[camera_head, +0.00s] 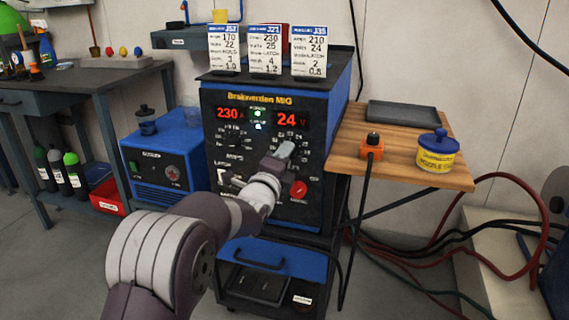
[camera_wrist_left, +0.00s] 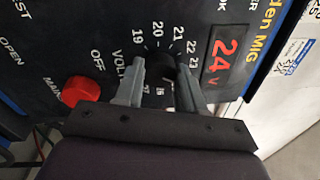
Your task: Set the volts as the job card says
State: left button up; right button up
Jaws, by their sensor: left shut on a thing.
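The blue and black welder (camera_head: 225,165) shows 230 A and 24 V on its red displays; the volts display (camera_head: 288,120) also shows in the left wrist view (camera_wrist_left: 223,62). My left gripper (camera_head: 284,150) is at the volts dial on the right of the panel. In the left wrist view its fingers (camera_wrist_left: 160,85) are shut on the black volts knob (camera_wrist_left: 160,68), one on each side. The gripper hides most of the knob in the head view. Three job cards stand on top; the middle card (camera_head: 265,50) reads 230 and 25, the left 170 and 22, the right 210 and 24.
A red knob (camera_head: 299,188) sits low right on the panel, near my left gripper. A wooden side shelf (camera_head: 390,165) holds an orange block (camera_head: 372,148), a blue-lidded yellow tub (camera_head: 436,155) and a dark tray (camera_head: 400,115). A blue box (camera_head: 160,160) stands left of the welder.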

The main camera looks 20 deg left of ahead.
pick_arm(q)
jog(key=shift+f+m+g+h+b, duration=0.1)
jog(key=shift+m+g+h+b, duration=0.2)
jog(key=shift+m+b, duration=2.5)
jog(key=shift+m+p, duration=0.55)
jog(key=shift+m, duration=0.15)
jog(key=o, duration=1)
jog(key=shift+o, duration=0.2)
jog(key=s+a+p, duration=0.1)
jog(key=s+p, duration=0.2)
jog(key=s, duration=0.9)
jog(key=shift+s+a+f, duration=0.2)
jog(key=shift+s+a, duration=0.1)
jog(key=shift+s, duration=0.05)
